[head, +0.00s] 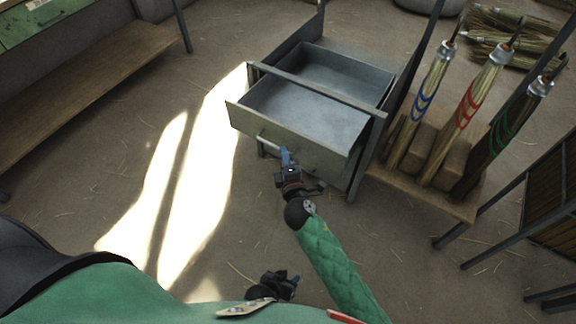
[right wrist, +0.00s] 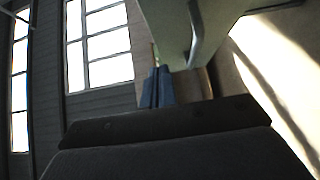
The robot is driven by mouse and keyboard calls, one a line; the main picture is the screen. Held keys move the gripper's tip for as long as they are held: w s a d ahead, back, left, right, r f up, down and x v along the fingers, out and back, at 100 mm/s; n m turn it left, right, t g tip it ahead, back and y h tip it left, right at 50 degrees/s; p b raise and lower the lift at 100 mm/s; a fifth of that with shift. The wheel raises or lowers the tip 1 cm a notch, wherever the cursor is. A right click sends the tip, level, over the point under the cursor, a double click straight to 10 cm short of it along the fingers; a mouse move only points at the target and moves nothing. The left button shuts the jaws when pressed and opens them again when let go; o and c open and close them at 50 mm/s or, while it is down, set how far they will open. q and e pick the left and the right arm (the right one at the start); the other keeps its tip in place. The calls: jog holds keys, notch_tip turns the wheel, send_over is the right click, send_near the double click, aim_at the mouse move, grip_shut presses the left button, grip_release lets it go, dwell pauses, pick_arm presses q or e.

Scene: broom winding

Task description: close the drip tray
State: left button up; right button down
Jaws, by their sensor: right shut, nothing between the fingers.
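The drip tray (head: 305,108) is a grey metal drawer, pulled partly out of its dark metal frame. Its front panel, with a bar handle (head: 268,141), faces my side. My right gripper (head: 286,157) is shut and empty, with its blue fingertips at the front panel beside the handle's right end. In the right wrist view the blue fingers (right wrist: 157,88) are together close to the panel (right wrist: 163,25); contact is unclear. My left gripper (head: 290,279) is low in the head view, away from the tray; its jaw opening cannot be made out.
A wooden rack (head: 425,188) with several upright brooms stands right of the tray frame. A dark metal stand (head: 550,190) is at the right edge. A wooden shelf (head: 85,75) is at the upper left. The sunlit floor left of the tray is clear.

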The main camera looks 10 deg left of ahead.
aim_at(287, 131)
jog(key=w, duration=0.4)
jog(key=shift+w, duration=0.35)
jog(key=shift+w+d, duration=0.15)
jog(key=shift+w, duration=0.4)
